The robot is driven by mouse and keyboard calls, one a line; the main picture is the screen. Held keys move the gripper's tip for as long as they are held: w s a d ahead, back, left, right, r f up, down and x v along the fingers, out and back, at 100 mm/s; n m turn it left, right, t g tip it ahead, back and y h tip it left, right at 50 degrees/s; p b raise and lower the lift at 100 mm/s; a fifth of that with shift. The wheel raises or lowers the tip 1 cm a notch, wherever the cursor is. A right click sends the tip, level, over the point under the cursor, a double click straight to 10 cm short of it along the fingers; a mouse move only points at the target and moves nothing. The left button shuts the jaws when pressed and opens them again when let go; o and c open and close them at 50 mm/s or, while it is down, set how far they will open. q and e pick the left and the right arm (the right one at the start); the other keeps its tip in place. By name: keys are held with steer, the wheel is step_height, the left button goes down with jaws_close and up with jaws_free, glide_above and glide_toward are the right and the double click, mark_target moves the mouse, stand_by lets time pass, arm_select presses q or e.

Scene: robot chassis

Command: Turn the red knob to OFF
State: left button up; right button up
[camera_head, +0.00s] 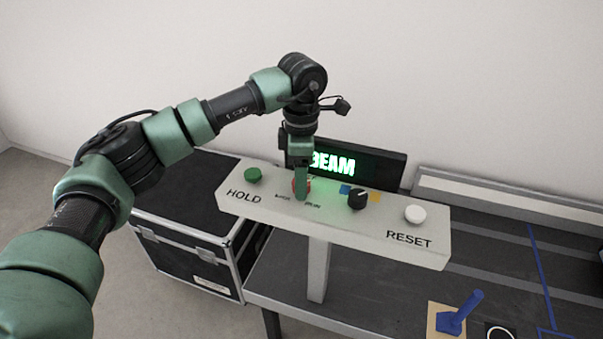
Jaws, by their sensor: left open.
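The red knob (308,184) sits on the white control panel (335,225), mostly hidden behind my left gripper. My left gripper (301,194) points down over the knob, with its fingers at the knob's height; it is open. I cannot tell whether the fingers touch the knob. Small labels lie in front of the knob, too small to read, and the knob's pointing direction is hidden. A lit green display (345,164) behind the panel reads "BEAM", partly covered by the gripper. My right gripper is not in view.
The panel also carries a green HOLD button (253,175), a black knob (358,199) and a white RESET button (415,214). A black case (190,255) stands at left. A blue lever (462,313) is on the dark table (390,300) at the front right.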

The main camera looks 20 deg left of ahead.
arm_select(q)
steer(key=shift+s, duration=0.15)
steer(key=c, duration=1)
jaws_close()
